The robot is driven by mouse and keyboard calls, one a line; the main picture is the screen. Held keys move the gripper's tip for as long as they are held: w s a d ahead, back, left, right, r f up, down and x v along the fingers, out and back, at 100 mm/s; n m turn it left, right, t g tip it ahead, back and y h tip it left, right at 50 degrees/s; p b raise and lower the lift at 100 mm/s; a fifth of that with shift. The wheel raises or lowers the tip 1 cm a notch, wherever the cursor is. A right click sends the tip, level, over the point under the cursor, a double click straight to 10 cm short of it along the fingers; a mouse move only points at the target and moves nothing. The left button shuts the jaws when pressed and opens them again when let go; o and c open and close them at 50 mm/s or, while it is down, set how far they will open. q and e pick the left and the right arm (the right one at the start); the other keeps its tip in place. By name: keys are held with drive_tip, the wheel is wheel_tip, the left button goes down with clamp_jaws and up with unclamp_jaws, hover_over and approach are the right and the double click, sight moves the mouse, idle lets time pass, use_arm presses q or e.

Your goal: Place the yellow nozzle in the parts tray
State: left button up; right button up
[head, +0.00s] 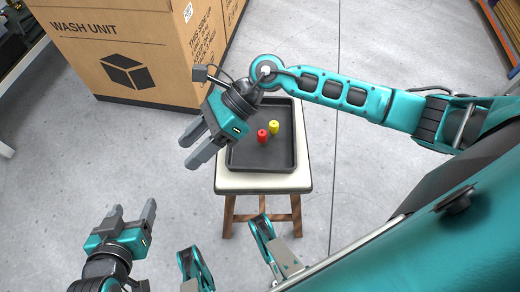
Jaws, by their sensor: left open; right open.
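The yellow nozzle (274,127) stands inside a black tray (284,160), beside a red nozzle-like part (262,135). I cannot tell whether the two touch. The tray lies on a white-topped stool. My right gripper (187,153) is open and empty, left of the tray, with its fingers pointing down-left, away from the nozzle. My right arm crosses above the tray's far edge and hides part of it. My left gripper (134,208) is open and empty at the lower left, well apart from the tray.
The stool (265,182) has wooden legs and stands on a grey floor. A large cardboard box (125,45) marked "WASH UNIT" stands behind at the upper left. Shelving edges show at the upper right and upper left. The floor left of the stool is clear.

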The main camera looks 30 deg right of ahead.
drive_tip(key=a+r+m+t+y, duration=0.3)
drive_tip(key=a+r+m+y, duration=0.25)
drive_tip(key=r+m, duration=0.2)
drive_tip(key=w+d+r+m+t+h, duration=0.1)
drive_tip(key=w+d+m+t, duration=0.15)
drive_tip(key=m+t, duration=0.5)
drive_tip(key=w+d+r+m+t+h, duration=0.1)
drive_tip(key=w+d+m+t, duration=0.3)
drive_tip(key=m, duration=0.7)
drive_tip(key=s+d+f+m+t+h, duration=0.25)
drive_tip(key=d+f+m+h, duration=0.6)
drive_tip(key=m, duration=0.75)
drive_tip(key=s+d+f+m+g+h, duration=0.2)
drive_tip(key=s+f+m+g+h, duration=0.1)
drive_tip(key=s+f+m+g, duration=0.2)
wheel_tip(320, 180, down, 4)
drive_tip(key=s+m, duration=0.2)
drive_tip(key=shift+s+f, duration=0.15)
drive_tip(key=shift+s, duration=0.2)
